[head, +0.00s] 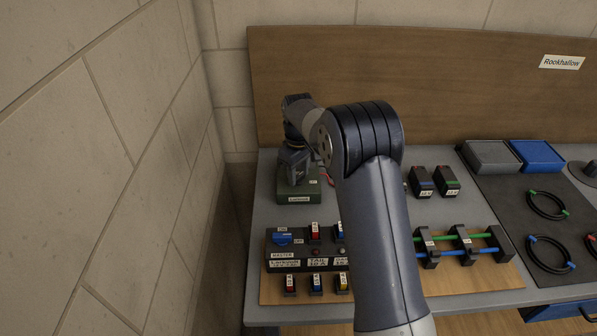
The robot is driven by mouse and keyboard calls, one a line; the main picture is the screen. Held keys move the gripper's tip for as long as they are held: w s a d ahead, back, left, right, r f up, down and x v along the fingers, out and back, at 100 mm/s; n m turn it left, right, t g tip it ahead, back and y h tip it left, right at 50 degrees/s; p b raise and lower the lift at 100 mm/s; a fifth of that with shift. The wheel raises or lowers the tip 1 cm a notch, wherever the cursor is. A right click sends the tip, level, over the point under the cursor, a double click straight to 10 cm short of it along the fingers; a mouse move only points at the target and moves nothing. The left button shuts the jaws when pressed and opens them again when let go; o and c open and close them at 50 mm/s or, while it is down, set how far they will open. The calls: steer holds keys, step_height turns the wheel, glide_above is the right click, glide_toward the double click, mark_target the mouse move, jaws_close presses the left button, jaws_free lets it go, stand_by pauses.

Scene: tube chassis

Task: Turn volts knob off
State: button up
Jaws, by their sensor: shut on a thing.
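My gripper (293,172) points down onto the top of a small dark green box (300,197) with a white label on its front, at the back left of the bench. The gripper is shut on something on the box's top. That thing is hidden by the jaws, and its place on the box fits the volts knob. Its turn angle cannot be seen. My arm comes up from the front and bends over to the box.
In front stands a black panel (292,252) with a blue master knob (283,239) and coloured switches. Right are two dark terminal blocks (421,182), a rack with green and blue rods (462,245), and a mat with black rings (547,205). A stone wall is close at left.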

mark_target(299, 175)
steer(key=m, duration=0.4)
steer(key=shift+m, duration=0.3)
steer(key=m, duration=0.4)
steer(key=shift+m, duration=0.3)
steer(key=o, duration=1)
step_height(299, 175, up, 11)
steer(key=shift+f+b, duration=0.1)
steer(key=shift+b, duration=0.45)
steer(key=shift+f, duration=0.1)
